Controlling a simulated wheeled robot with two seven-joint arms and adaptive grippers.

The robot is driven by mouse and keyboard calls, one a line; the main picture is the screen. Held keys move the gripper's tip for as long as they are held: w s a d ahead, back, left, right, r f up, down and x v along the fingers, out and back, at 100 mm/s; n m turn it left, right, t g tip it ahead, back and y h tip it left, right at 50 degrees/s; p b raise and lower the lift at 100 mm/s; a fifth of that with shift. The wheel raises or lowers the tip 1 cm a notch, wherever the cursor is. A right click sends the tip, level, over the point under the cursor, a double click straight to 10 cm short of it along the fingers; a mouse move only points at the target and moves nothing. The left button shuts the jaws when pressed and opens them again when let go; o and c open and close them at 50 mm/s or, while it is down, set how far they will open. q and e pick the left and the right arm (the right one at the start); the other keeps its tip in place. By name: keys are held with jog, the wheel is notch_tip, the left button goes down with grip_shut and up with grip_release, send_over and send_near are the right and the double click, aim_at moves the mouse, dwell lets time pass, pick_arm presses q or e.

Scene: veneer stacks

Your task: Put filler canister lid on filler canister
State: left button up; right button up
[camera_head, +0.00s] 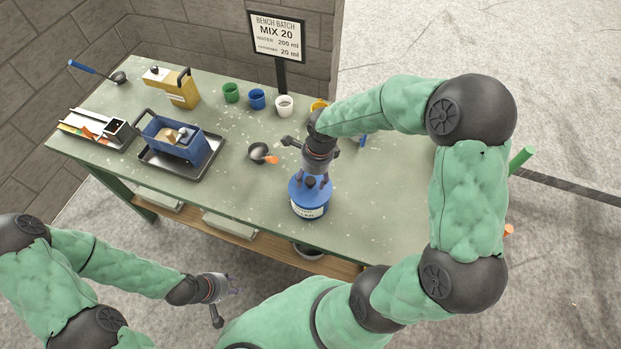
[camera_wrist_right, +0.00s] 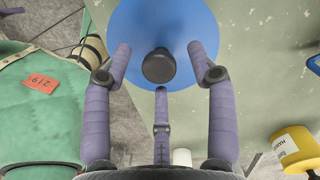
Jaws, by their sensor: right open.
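The filler canister (camera_head: 299,207) is blue with a pale label and stands upright near the table's front edge. A round blue lid (camera_wrist_right: 137,45) with a dark knob (camera_wrist_right: 158,66) fills the top of the right wrist view; it appears to be on the canister, but I cannot tell how well it is seated. My right gripper (camera_head: 311,181) is directly above the canister. In the wrist view its three fingers are open and spread around the knob, with gaps to it. My left gripper (camera_head: 228,288) is low in front of the table, away from the canister; its fingers are unclear.
A ladle with an orange handle (camera_head: 259,153) lies left of the canister. A blue caddy (camera_head: 172,142) stands in a dark tray (camera_head: 156,166). A yellow container (camera_head: 172,88), several coloured cups (camera_head: 257,98) and a sign (camera_head: 277,36) are at the back.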

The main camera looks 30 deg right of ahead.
notch_tip(320, 180, up, 11)
jog(key=d, duration=0.1)
jog(key=shift+s+f, duration=0.2)
jog(key=shift+s, duration=0.2)
dwell(0.3)
